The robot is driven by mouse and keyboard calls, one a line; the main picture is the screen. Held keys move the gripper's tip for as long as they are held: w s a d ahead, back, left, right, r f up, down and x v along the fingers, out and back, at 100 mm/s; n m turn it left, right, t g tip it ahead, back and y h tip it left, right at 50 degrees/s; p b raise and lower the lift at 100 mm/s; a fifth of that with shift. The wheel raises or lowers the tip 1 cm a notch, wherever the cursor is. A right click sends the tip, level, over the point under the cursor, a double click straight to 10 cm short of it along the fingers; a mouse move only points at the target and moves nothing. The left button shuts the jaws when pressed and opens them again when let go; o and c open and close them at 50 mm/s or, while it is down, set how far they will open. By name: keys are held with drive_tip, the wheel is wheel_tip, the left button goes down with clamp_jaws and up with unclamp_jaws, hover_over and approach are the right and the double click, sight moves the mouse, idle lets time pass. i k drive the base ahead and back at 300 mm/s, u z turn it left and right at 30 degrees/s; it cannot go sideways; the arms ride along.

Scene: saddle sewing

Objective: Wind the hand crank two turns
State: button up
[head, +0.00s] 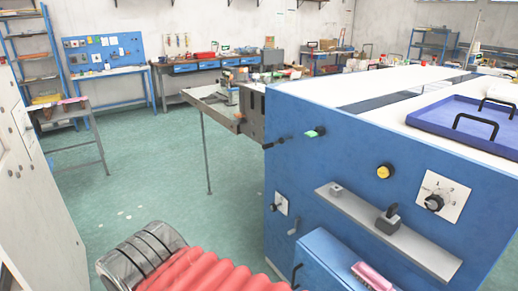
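My gripper cannot be made out in the head view. Nothing is seen touching the handle.
The machine face also carries a green-tipped lever (315,132), a yellow button (384,171), a numbered dial (435,202) and a grey ledge (410,247). A blue box (330,262) juts out below. Green floor (165,180) is open to the left.

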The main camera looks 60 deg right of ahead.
sight(281, 141)
drive_tip(key=u, duration=0.05)
drive_tip(key=i, duration=1)
drive_tip(key=z, duration=0.05)
